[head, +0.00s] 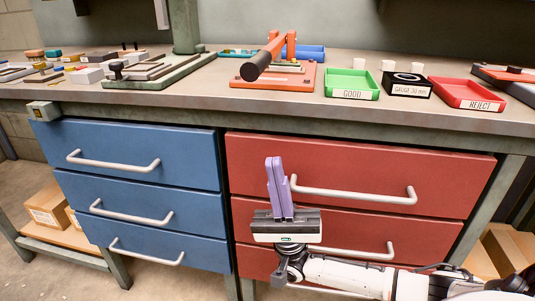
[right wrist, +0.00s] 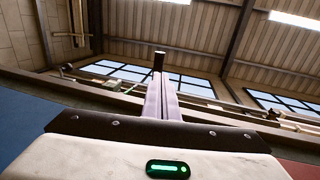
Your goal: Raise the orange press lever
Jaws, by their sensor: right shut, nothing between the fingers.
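The orange press (head: 290,78) stands on the bench top. Its orange lever (head: 273,47) slopes down toward me and ends in a thick black grip (head: 257,66) near the bench's front edge. My right gripper (head: 273,160) is below the bench top, in front of the red drawers, with its purple fingers pointing up. It is shut and empty, well below the black grip and apart from it. In the right wrist view the shut fingers (right wrist: 162,82) point up toward a dark upright shape (right wrist: 158,58), which looks like the grip. My left gripper is not in view.
A green-based fixture (head: 160,75) stands left. The bench edge overhangs drawers with protruding handles (head: 355,193) close to my gripper.

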